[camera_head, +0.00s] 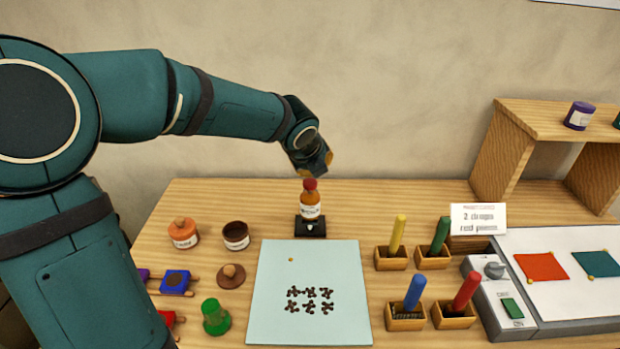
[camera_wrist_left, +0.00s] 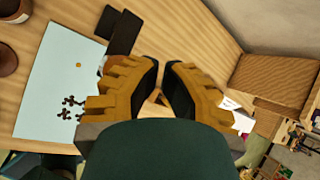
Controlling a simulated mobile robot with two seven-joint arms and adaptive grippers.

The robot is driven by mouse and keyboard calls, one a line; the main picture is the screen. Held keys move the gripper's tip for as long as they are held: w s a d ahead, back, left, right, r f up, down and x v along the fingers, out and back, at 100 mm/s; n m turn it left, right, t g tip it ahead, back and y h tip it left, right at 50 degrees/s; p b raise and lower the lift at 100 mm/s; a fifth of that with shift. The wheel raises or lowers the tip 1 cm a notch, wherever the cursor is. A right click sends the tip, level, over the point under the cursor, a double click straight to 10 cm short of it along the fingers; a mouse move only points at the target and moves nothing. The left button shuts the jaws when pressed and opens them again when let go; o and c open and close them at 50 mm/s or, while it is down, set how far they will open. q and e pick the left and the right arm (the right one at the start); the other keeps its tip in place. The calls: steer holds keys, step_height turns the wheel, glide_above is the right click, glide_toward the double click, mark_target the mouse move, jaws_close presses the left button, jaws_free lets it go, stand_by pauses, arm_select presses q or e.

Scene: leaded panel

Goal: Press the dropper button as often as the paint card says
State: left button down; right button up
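The dropper bottle (camera_head: 311,206), amber with a white label and a red top (camera_head: 310,184), stands upright on a small black stand (camera_head: 310,229) at the table's back middle. My left gripper (camera_head: 318,166) is just above the red top, seemingly with a small gap. In the left wrist view its two fingers (camera_wrist_left: 162,62) converge almost to touching at the tips, with nothing seen between them. The bottle is not clearly visible there. The paint card (camera_head: 478,218) stands at the right; its blurred print seems to read "2" and "red". My right gripper is out of view.
A pale blue sheet (camera_head: 267,318) with brown shapes and a yellow dot lies before the stand. Wooden holders with coloured sticks (camera_head: 397,235), a grey device (camera_head: 495,294) and a wooden shelf (camera_head: 503,155) are right.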

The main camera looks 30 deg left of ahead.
mark_target(315, 181)
arm_select(q)
step_height(315, 181, up, 5)
steer(key=p, duration=0.5)
stand_by(0.4)
steer(key=c, duration=1.7)
jaws_free()
jaws_close()
